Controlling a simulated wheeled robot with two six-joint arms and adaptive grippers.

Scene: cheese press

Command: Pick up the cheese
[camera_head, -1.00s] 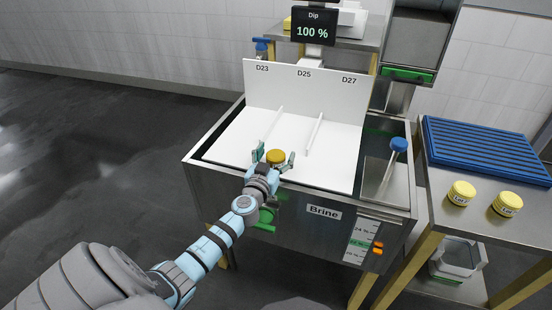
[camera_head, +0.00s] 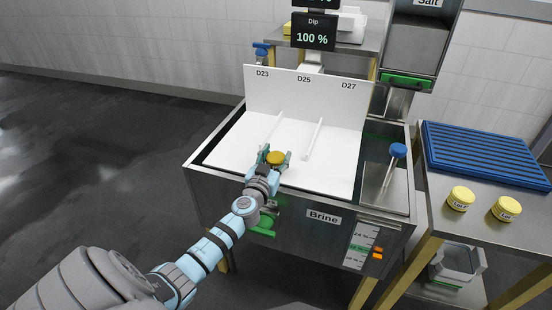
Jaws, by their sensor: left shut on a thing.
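A round yellow cheese (camera_head: 276,157) is at the front of the white board (camera_head: 230,143) in the brine tank, below the D25 label. My left gripper (camera_head: 275,160) is shut on it, with one finger at each side. The gripper hides the cheese's lower part, so I cannot tell whether it touches the board. Two more yellow cheeses with labels, one (camera_head: 460,198) to the left of the other (camera_head: 506,208), sit on the steel table at the right. My right gripper is not in view.
White dividers (camera_head: 313,139) split the board into lanes D23, D25 and D27. A blue-topped tool (camera_head: 397,151) stands at the tank's right. A blue slatted rack (camera_head: 485,150) lies on the steel table (camera_head: 520,237). The display (camera_head: 313,31) reads Dip 100 %.

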